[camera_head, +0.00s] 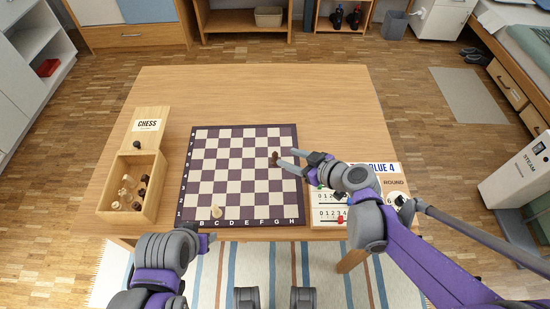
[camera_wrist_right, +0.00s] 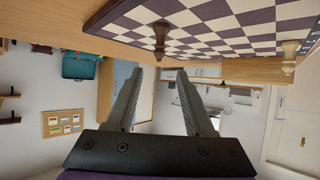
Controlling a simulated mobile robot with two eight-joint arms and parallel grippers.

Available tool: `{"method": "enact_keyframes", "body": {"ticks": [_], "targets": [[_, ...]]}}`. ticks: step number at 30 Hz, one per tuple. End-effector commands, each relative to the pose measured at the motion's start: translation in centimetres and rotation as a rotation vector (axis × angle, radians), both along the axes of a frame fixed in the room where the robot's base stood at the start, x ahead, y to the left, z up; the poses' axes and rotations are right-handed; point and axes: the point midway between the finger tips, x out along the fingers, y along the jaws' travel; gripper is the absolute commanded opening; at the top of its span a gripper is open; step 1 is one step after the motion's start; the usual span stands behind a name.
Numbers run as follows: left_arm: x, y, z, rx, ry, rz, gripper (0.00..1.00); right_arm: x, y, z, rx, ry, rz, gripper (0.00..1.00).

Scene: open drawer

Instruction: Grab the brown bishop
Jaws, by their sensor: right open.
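A brown chess piece (camera_head: 275,158), which appears to be the bishop, stands on the right side of the chessboard (camera_head: 188,203). It also shows in the right wrist view (camera_wrist_right: 160,34), upright and beyond the fingertips. My right gripper (camera_head: 284,159) is open, its fingers pointing left over the board at the piece. In the right wrist view the fingers (camera_wrist_right: 160,71) are apart with nothing between them. The piece lies roughly in line with the gap; the exact distance is hard to tell.
A light piece (camera_head: 216,211) stands near the board's front left; it also shows in the right wrist view (camera_wrist_right: 290,50). An open wooden box (camera_head: 152,202) with several pieces is left of the board. A scoreboard (camera_head: 391,174) lies under my right arm. The table's back (camera_head: 250,92) is clear.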

Motion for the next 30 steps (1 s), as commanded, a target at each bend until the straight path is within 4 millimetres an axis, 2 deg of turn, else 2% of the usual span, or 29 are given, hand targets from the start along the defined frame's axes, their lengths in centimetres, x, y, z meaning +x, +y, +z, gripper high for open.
{"method": "enact_keyframes", "body": {"ticks": [15,23,30], "targets": [[0.0,0.0,-1.1,0.000,0.003,0.000,0.50,3.5,3.6,-2.9,0.001,0.001,0.001,0.53],[0.0,0.0,-1.0,0.000,0.003,0.000,0.50,3.7,3.7,-2.9,0.001,0.001,0.000,0.53],[0.0,0.0,-1.0,0.000,0.003,0.000,0.50,3.6,3.6,-2.9,0.000,0.001,0.000,0.10]]}}
